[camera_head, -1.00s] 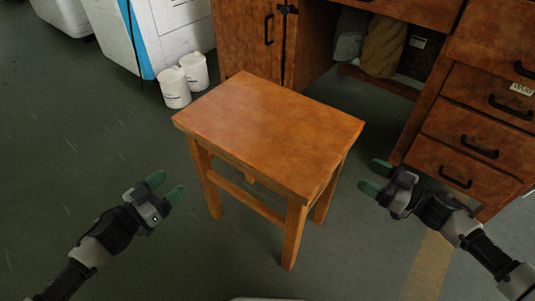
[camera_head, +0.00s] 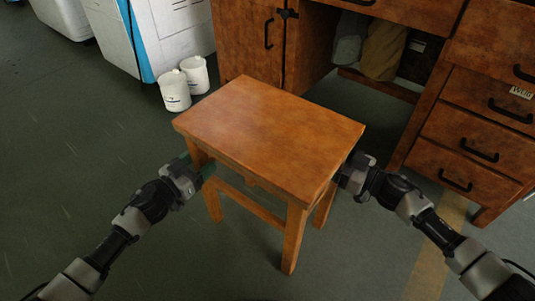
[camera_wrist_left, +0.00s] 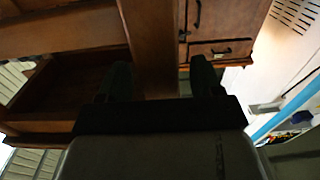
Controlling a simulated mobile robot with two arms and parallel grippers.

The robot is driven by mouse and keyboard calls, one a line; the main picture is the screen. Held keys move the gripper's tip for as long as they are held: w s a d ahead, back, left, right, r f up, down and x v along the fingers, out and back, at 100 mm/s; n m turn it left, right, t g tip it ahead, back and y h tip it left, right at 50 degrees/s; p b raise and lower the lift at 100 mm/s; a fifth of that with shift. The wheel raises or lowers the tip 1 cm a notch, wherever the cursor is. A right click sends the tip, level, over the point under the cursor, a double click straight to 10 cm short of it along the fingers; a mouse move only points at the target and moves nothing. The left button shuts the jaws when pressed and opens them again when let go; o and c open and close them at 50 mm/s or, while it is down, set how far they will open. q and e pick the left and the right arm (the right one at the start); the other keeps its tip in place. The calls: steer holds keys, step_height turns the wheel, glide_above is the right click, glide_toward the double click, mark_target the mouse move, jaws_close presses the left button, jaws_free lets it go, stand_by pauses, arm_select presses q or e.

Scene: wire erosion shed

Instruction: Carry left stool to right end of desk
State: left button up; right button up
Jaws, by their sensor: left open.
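The wooden stool (camera_head: 270,130) stands upright on the floor in front of the desk (camera_head: 300,55). My left gripper (camera_head: 203,166) is at the stool's left leg, just below the seat. In the left wrist view, its dark fingers (camera_wrist_left: 160,82) are apart, with a stool leg (camera_wrist_left: 150,45) between them; I cannot tell whether they touch it. My right gripper (camera_head: 342,178) is at the stool's right side, just below the seat edge. Its fingertips are mostly hidden by the stool, so its opening does not show.
Two white buckets (camera_head: 174,91) stand behind the stool to the left, beside a white and blue cabinet (camera_head: 160,35). The desk drawers (camera_head: 470,145) are close on the right. Cloths (camera_head: 383,48) hang under the desk. The floor at left is clear.

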arm_select(q)
jaws_close()
arm_select(e)
jaws_close()
arm_select(q)
steer(key=shift+w+r, duration=0.15)
steer(key=shift+r, duration=0.2)
arm_select(e)
steer(key=shift+w+r, duration=0.1)
steer(key=shift+r, duration=0.2)
